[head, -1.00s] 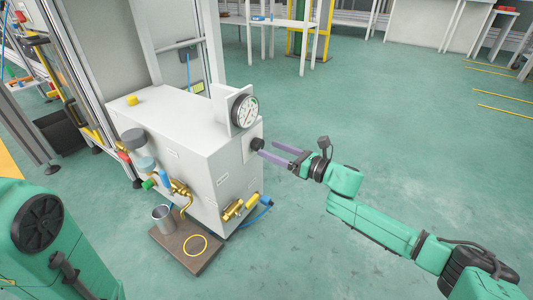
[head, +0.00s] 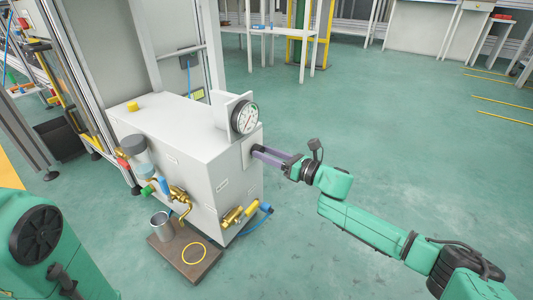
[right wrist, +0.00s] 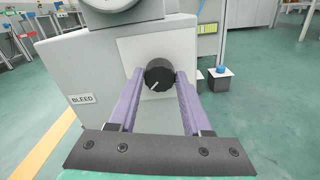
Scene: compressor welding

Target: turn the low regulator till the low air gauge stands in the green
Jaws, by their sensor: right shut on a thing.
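The low regulator is a black round knob (right wrist: 159,75) with a white pointer mark, on a pale plate on the side of the grey cabinet (head: 185,152). My right gripper (head: 257,153) has its purple fingers on both sides of the knob and is shut on it; in the right wrist view the fingers (right wrist: 160,82) flank the knob. In the right wrist view only the gauge's lower edge shows. My left gripper is not in view.
Brass valves (head: 232,216) and a blue hose (head: 266,209) stick out low on the cabinet. A metal cup (head: 160,225) and a yellow ring (head: 194,253) rest on a brown board (head: 203,268) on the floor.

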